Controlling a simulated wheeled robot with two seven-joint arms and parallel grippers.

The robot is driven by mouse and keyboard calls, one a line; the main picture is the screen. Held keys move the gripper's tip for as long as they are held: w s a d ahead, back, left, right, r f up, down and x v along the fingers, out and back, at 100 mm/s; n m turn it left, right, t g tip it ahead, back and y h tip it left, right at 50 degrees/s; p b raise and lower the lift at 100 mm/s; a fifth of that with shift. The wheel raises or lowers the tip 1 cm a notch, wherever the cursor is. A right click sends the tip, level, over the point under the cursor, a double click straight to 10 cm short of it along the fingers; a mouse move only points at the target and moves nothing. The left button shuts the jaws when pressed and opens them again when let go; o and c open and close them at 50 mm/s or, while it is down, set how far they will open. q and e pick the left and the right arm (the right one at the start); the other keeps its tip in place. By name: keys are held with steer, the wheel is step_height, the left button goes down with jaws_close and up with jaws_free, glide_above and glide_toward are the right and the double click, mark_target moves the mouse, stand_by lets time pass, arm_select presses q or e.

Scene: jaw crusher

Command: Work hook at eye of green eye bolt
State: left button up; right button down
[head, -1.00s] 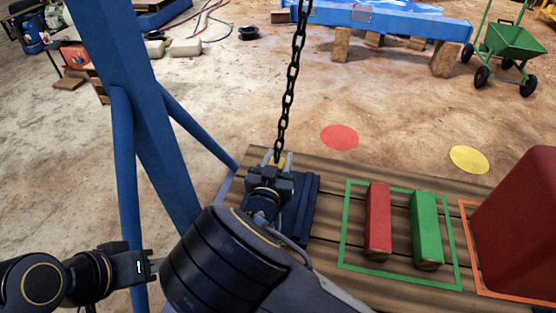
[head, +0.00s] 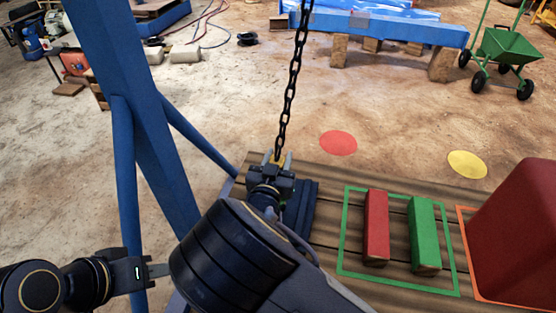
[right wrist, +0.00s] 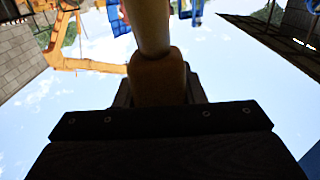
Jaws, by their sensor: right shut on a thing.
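A dark chain (head: 290,95) hangs from above down to my right gripper (head: 277,160). A small yellow piece, seemingly the hook (head: 280,160), shows between the fingertips at the chain's lower end, and the gripper is shut on it. In the right wrist view a shadowed, tan rounded piece (right wrist: 157,78), seemingly the hook, sits at the jaws below a pale shaft. The green eye bolt is not visible in either view; my right arm covers the area below. My left gripper (head: 157,271) is at the lower left, apart from the chain; its jaw opening is unclear.
A dark blue ribbed block (head: 302,208) stands on the plank deck (head: 330,180) beside my right gripper. Red (head: 376,225) and green (head: 424,235) bars lie inside a green outline. A large red block (head: 520,235) is at right. A blue post (head: 135,110) stands left.

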steer(key=shift+w+d+r, duration=0.1)
steer(key=shift+w+r, duration=0.15)
steer(key=shift+r, duration=0.3)
steer(key=c, duration=0.8)
jaws_free()
steer(key=shift+c, duration=0.2)
steer(key=shift+s, duration=0.1)
steer(key=v, duration=0.7)
steer(key=shift+s+p, duration=0.35)
steer(key=shift+s, duration=0.1)
